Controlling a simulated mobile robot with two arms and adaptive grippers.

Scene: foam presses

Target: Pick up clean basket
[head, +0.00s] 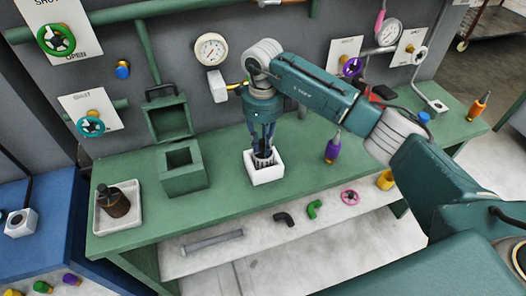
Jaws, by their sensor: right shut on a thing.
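My right arm reaches in from the right, and my right gripper (263,148) points straight down over the green bench. Its fingers are shut on a small dark basket (263,160) that shows between and below the fingertips. The basket is inside, or just at the mouth of, a white square holder (266,178); I cannot tell whether it touches the holder's floor. The fingers hide part of the basket. My left gripper is not in view.
Left of the holder stands an open green square box (184,180) with its lid (169,119) raised. A white tray (132,212) holds a dark bottle (113,202). Gauges and valves line the back wall. The bench front is clear.

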